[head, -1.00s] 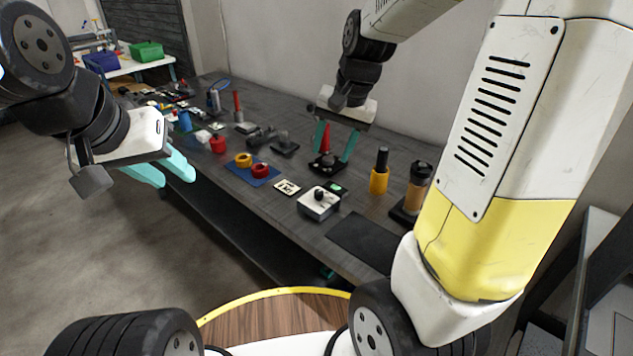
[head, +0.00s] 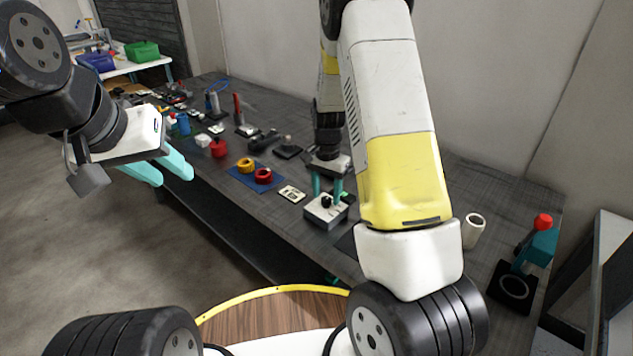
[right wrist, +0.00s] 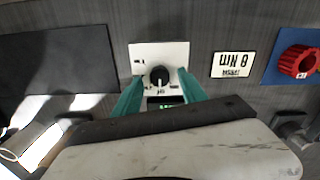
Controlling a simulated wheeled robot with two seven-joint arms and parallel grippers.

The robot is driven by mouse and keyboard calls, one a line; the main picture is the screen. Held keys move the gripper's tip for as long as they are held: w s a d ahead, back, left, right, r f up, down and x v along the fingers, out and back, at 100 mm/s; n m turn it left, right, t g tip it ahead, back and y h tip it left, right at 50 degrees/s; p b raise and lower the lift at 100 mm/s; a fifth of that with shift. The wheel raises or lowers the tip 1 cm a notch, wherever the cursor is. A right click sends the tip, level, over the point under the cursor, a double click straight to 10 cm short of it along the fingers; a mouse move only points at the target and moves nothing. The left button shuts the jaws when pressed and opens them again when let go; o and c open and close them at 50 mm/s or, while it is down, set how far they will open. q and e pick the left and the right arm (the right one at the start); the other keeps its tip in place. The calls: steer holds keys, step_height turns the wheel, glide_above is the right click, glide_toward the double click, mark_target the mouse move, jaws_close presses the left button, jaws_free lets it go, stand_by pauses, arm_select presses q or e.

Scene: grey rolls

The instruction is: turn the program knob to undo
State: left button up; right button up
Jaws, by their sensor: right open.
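The program knob (right wrist: 159,76) is a black round knob on a white box (right wrist: 145,53). In the head view the knob (head: 326,202) and its box (head: 318,213) stand near the table's front edge. My right gripper (head: 329,194) is above the box with its fingers pointing down. In the right wrist view its teal fingers (right wrist: 158,82) are spread on either side of the knob, apart from it. A green display (right wrist: 166,106) on the box is partly hidden by the gripper. My left gripper (head: 165,176) hangs off the table at the left, fingers apart and empty.
A white label card (head: 291,194) lies left of the box. A dark mat (right wrist: 62,60) lies beside the box. A teal device with a red ball (head: 543,222) stands at the right.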

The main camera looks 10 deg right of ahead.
steer(key=shift+f, duration=0.85)
jaws_close()
steer(key=shift+n, duration=0.3)
steer(key=n, duration=0.3)
steer(key=shift+n, duration=2.2)
